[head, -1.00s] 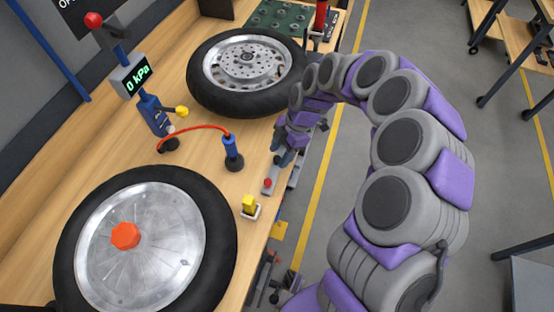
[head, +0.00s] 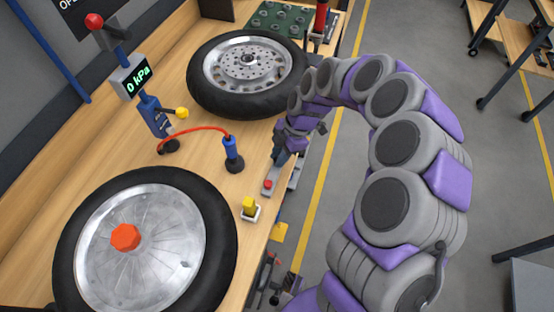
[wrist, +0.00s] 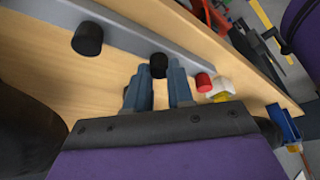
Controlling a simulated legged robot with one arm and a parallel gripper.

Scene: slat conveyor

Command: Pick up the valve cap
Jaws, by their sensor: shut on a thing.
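In the wrist view, the two blue-grey fingers of my gripper (wrist: 160,82) close around a small black cylindrical cap (wrist: 158,65) at their tips, which looks like the valve cap. Whether it touches the surface behind it I cannot tell. In the head view, my gripper (head: 284,150) is above the grey rail at the bench's right edge, and the cap cannot be made out there. A second black cylinder (wrist: 87,38) stands apart to the left in the wrist view.
Two wheels, the near one (head: 218,230) and the far one (head: 200,85), lie on the wooden bench.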

